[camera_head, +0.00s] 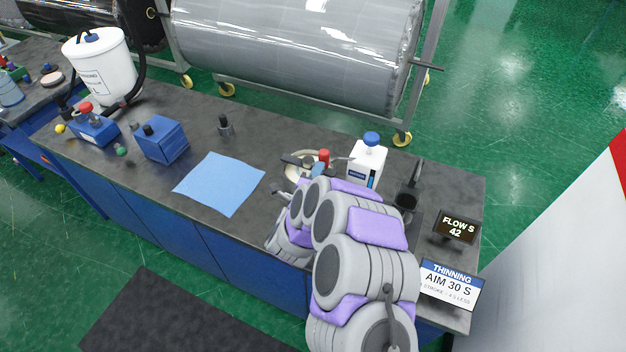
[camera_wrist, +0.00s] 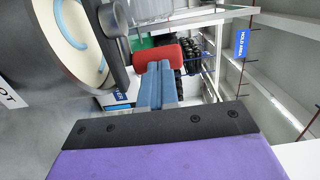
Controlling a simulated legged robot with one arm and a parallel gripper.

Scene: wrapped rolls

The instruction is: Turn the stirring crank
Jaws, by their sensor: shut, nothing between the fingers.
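The stirring crank has a red knob (camera_head: 324,156) and a dark arm (camera_head: 297,160). It sits over a round pot (camera_head: 289,171) on the dark bench, partly hidden behind my arm. In the wrist view the red knob (camera_wrist: 150,55) is just beyond my fingertips, beside the dark crank arm (camera_wrist: 112,45). The pot (camera_wrist: 50,12), with pale contents and a light-blue curved mark, is at the upper left there. My gripper (camera_wrist: 158,68) has blue fingers, shut and empty, close against the knob; I cannot tell whether they touch it. It also shows in the head view (camera_head: 318,169).
A white bottle with a blue cap (camera_head: 368,160) stands close right of the pot. A dark cup (camera_head: 406,200), a FLOW S 42 display (camera_head: 457,227) and an AIM 30 S sign (camera_head: 449,285) are further right. A blue sheet (camera_head: 219,184) lies left. Blue box (camera_head: 162,140) beyond.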

